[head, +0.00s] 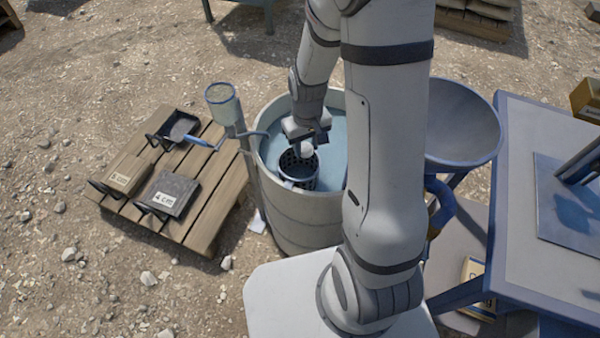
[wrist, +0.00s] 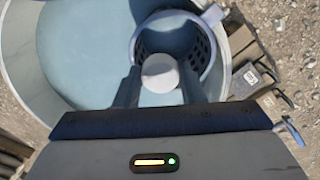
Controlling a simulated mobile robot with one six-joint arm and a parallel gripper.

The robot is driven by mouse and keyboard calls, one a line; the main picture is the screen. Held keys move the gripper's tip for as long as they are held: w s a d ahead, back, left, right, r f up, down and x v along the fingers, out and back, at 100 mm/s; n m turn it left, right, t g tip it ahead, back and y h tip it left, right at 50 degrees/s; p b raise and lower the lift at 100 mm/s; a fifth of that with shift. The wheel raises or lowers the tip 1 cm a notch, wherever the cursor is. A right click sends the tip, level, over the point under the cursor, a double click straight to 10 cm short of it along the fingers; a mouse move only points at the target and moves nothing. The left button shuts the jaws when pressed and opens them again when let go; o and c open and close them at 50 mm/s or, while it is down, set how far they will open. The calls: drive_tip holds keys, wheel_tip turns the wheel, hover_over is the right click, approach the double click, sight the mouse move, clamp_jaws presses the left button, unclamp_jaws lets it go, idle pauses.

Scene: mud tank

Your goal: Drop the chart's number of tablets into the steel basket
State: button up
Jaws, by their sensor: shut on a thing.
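My gripper (head: 306,141) is shut on a round white tablet (head: 306,150). In the wrist view the tablet (wrist: 160,72) sits between the two fingertips (wrist: 160,88). The perforated steel basket (head: 299,171) hangs inside the tank at its near side. In the wrist view the basket (wrist: 205,48) lies just beyond and below the fingers, with the tablet over its opening. The part of the basket floor that shows looks empty; the rest is hidden behind the tablet and fingers. The chart is not recognisable in these frames.
The round tank (head: 290,208) holds pale blue liquid. A grey bowl (head: 462,125) and a blue-framed table (head: 520,215) stand at right.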

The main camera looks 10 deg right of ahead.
drive_tip(key=shift+f+b, duration=1.4)
drive_tip(key=shift+f, duration=0.85)
drive_tip(key=o, duration=1)
drive_tip(key=shift+o, duration=0.2)
drive_tip(key=shift+r+p, duration=0.45)
drive_tip(key=shift+r, duration=3.5)
